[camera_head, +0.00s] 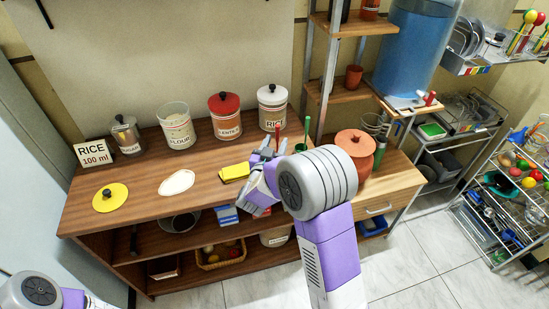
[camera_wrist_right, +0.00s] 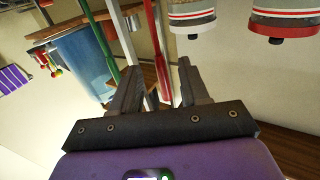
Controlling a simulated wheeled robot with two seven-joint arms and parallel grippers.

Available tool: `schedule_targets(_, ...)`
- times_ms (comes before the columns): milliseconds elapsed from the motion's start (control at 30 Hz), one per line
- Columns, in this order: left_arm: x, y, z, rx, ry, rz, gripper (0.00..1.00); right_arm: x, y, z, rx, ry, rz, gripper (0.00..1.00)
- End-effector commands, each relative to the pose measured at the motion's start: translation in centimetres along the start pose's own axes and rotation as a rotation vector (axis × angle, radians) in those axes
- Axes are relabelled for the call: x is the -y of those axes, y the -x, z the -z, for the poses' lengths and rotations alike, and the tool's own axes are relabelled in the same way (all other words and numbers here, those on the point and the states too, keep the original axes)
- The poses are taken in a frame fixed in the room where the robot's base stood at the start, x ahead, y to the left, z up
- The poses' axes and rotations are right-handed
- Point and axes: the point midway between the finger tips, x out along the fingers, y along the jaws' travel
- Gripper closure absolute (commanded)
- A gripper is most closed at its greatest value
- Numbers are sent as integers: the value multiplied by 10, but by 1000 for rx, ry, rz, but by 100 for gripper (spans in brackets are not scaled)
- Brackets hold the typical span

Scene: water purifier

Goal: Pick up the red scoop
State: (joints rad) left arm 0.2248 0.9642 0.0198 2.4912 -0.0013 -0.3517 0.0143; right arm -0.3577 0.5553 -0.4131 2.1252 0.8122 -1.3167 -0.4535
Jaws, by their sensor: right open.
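The red scoop (camera_head: 277,131) shows as an upright red handle at the back right of the wooden counter; its lower part is hidden behind my right gripper (camera_head: 271,147). In the right wrist view, the red scoop (camera_wrist_right: 158,45) appears between the spread fingers of my right gripper (camera_wrist_right: 157,72), closer to the right finger in the picture. The fingers are open and not closed on it. I cannot tell how deep it sits between them. My left arm shows only at the lower left corner of the head view, with its gripper out of sight.
A green-handled utensil (camera_head: 306,134) stands just right of the red one. The rice canister (camera_head: 272,108) and lentil canister (camera_head: 225,116) stand behind. A yellow sponge-like block (camera_head: 235,172) lies left of the gripper. An orange pot (camera_head: 355,150) is at the right.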

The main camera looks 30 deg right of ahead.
Motion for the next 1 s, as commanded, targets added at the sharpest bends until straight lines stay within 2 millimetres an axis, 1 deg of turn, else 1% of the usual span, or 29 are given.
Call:
schedule_targets(33,2,-4,0,0,0,0,57,0,-9,2,-2,-4,-3,55)
schedule_targets(100,2,-6,0,0,0,0,57,-1,-19,1,0,-1,-4,55)
schedule_targets(200,3,-8,1,-1,0,0,57,0,-28,1,1,0,-1,55)
schedule_targets(467,3,-7,1,-1,0,0,57,0,-30,2,2,1,1,55)
schedule_targets(567,3,-7,1,-1,0,0,57,0,-30,2,2,1,1,69)
schedule_targets(700,3,-7,1,-1,0,0,57,0,-30,2,2,1,1,90)
schedule_targets(767,3,-7,1,-1,0,0,57,0,-30,2,2,1,1,100)
schedule_targets(1000,3,-7,1,-1,0,0,57,0,-30,2,2,0,1,100)
